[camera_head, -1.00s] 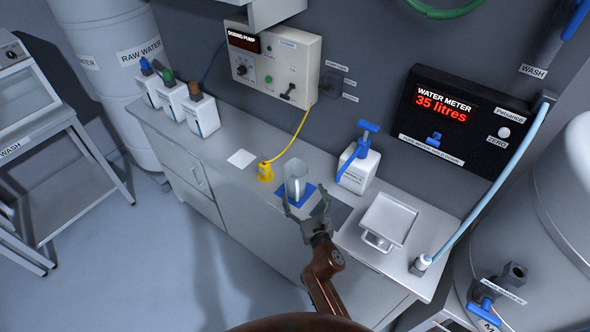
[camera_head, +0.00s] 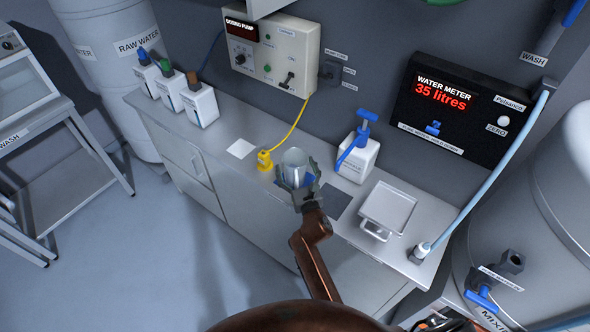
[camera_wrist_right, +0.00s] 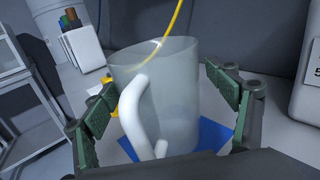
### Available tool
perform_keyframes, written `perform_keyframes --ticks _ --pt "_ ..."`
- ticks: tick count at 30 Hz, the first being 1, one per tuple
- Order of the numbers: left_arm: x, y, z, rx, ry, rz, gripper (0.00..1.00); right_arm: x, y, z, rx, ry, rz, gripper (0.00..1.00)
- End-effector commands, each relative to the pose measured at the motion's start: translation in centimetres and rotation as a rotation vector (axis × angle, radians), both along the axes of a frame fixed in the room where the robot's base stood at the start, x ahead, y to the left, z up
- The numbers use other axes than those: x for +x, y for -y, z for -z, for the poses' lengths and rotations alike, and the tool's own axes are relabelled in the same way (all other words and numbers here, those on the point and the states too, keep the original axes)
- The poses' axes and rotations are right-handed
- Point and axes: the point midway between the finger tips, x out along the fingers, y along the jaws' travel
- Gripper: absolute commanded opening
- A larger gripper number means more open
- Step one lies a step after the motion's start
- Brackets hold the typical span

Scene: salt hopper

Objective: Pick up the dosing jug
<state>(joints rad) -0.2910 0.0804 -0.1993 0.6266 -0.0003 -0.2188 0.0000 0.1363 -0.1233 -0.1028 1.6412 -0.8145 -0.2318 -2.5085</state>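The dosing jug (camera_head: 294,163) is a clear, greyish cup standing upright on a blue mat (camera_head: 309,181) on the counter. In the right wrist view the jug (camera_wrist_right: 178,90) fills the middle, its white handle (camera_wrist_right: 134,115) turned toward the camera. My right gripper (camera_head: 297,178) is at the jug, with one finger on either side of it. The fingers are spread, and in the right wrist view a gap shows between the jug and the right-hand finger. The left-hand finger is near the handle side; contact there is unclear. My left gripper is not in view.
A yellow fitting (camera_head: 265,160) with a yellow hose stands just left of the jug. A white bottle with a blue pump (camera_head: 358,158) stands to the right. A dark mat (camera_head: 336,201) and a weighing scale (camera_head: 387,209) lie further right. A white square (camera_head: 241,149) lies left.

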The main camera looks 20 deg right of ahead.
Motion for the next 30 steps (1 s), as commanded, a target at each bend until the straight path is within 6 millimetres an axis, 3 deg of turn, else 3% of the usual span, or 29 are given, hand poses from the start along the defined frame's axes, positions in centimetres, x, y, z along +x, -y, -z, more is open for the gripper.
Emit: perform_keyframes --ticks 7,17,25,30 --pt "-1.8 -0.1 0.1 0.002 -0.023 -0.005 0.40 0.0 0.0 0.0 0.000 0.000 0.000 0.61" --pt "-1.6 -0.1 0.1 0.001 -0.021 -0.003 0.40 0.0 0.0 0.0 0.000 0.000 0.000 0.38" --pt "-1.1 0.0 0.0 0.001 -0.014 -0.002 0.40 0.0 0.0 -0.3 -0.001 0.002 -0.001 0.37" --pt "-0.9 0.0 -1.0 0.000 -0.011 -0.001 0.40 0.0 0.0 -2.8 -0.005 0.005 -0.002 0.37"
